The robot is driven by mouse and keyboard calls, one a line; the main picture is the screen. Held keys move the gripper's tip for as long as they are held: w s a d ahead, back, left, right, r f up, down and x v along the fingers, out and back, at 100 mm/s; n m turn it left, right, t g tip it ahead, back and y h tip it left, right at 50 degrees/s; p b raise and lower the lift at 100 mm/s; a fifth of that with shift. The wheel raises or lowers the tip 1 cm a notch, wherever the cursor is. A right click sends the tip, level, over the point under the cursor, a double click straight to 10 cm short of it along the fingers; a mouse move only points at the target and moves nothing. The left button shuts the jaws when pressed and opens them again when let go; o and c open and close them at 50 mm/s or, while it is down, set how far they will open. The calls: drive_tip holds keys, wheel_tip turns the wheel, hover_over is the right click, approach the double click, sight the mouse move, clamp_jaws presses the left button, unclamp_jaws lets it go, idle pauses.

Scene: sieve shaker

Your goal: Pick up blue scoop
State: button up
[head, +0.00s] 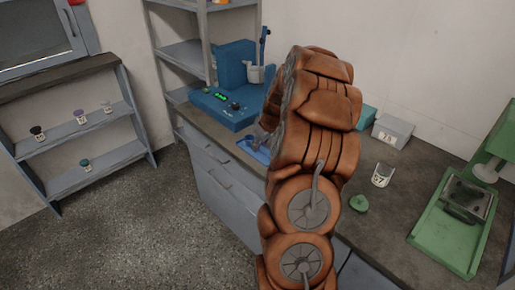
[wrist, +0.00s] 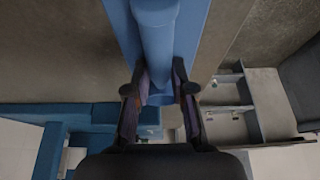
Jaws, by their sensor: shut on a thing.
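The blue scoop (wrist: 156,45) shows in the wrist view as a rounded blue handle running down from the top edge into my gripper (wrist: 161,92). The two dark fingers are shut on the handle, one on each side. A flat, lighter blue piece (wrist: 196,40) lies behind the handle; I cannot tell whether it is a tray or part of the scoop. In the head view, a flat blue piece (head: 253,150) lies at the counter's front edge, beside my gripper (head: 262,132). My orange arm hides much of the gripper and the scoop there.
A blue machine (head: 226,100) with a grey cup stands behind on the counter. To the right are a grey box (head: 392,131), a labelled cup (head: 382,175), a green round piece (head: 358,203) and a green balance (head: 455,215). A shelf (head: 85,130) with small jars stands at left.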

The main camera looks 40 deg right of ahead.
clamp_jaws()
drive_tip(key=shift+r+b, duration=0.65)
drive_tip(key=shift+r, duration=1.15)
drive_tip(key=shift+s+a, duration=0.35)
drive_tip(key=shift+a, duration=0.1)
drive_tip(key=s+a+r+b, duration=0.1)
drive_tip(key=s+a+b, duration=0.1)
drive_tip(key=s+a, duration=0.6)
drive_tip(key=a, duration=0.4)
drive_tip(key=shift+s+r+b, duration=0.2)
drive_tip(key=shift+s+b, duration=0.15)
drive_tip(key=shift+s, duration=0.05)
